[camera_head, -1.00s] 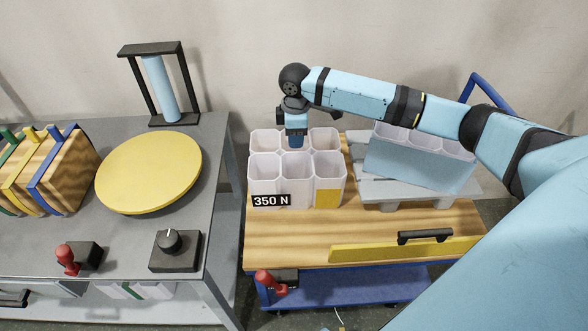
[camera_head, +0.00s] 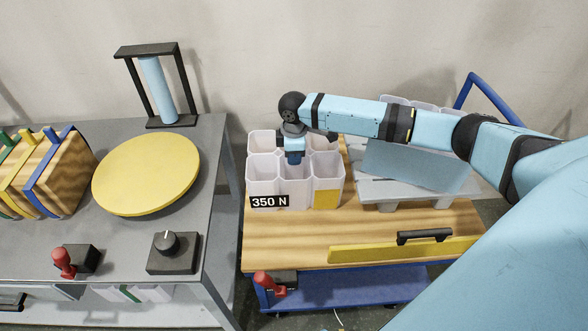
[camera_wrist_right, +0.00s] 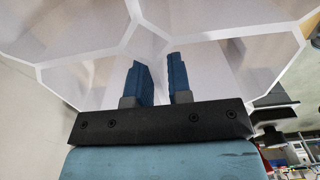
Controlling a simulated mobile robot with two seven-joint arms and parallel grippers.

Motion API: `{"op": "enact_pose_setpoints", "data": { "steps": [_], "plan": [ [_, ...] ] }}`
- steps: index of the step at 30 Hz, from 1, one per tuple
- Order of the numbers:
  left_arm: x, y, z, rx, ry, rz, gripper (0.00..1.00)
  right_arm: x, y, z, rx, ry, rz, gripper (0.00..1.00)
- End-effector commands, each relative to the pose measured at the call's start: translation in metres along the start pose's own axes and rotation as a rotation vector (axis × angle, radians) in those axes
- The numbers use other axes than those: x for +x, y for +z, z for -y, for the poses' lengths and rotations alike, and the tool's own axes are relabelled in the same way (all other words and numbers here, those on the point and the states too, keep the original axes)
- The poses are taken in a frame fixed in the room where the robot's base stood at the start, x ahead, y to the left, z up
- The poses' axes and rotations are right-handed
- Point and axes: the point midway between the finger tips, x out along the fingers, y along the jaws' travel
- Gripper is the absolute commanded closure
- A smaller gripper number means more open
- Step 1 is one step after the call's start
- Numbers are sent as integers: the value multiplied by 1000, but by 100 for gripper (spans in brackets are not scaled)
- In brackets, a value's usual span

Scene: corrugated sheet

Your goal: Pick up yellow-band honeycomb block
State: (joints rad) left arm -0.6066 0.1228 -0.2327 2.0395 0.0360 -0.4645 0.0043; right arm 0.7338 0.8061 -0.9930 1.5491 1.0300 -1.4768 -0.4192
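The yellow-band honeycomb block (camera_head: 263,178) is a white cluster of open cells with a yellow patch low on its front right and a "350 N" label at front left. It stands upright on the wooden cart top. My right gripper (camera_head: 294,158) points down at the middle of the block, its tips over or just inside the cells. The right wrist view shows its two blue fingers (camera_wrist_right: 160,80) apart with a narrow gap, close to the white cell walls (camera_wrist_right: 85,50). I cannot tell whether they touch a wall. My left gripper is not in view.
A yellow bar with a black handle (camera_head: 424,236) is at the cart front. The grey table (camera_head: 120,240) holds a yellow disc (camera_head: 147,174).

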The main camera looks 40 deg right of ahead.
Motion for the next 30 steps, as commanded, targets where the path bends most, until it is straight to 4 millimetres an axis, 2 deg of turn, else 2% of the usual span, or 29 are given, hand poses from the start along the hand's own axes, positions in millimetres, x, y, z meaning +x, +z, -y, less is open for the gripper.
{"op": "enact_pose_setpoints", "data": {
  "steps": [1,2,3,30],
  "plan": [
    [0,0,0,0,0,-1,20,0,0,0,0,0,0,93],
    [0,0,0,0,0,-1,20,0,0,0,0,0,0,100],
    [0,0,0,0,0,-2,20,0,0,0,0,0,0,100],
    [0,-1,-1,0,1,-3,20,0,0,0,0,0,0,100]
  ]
}}
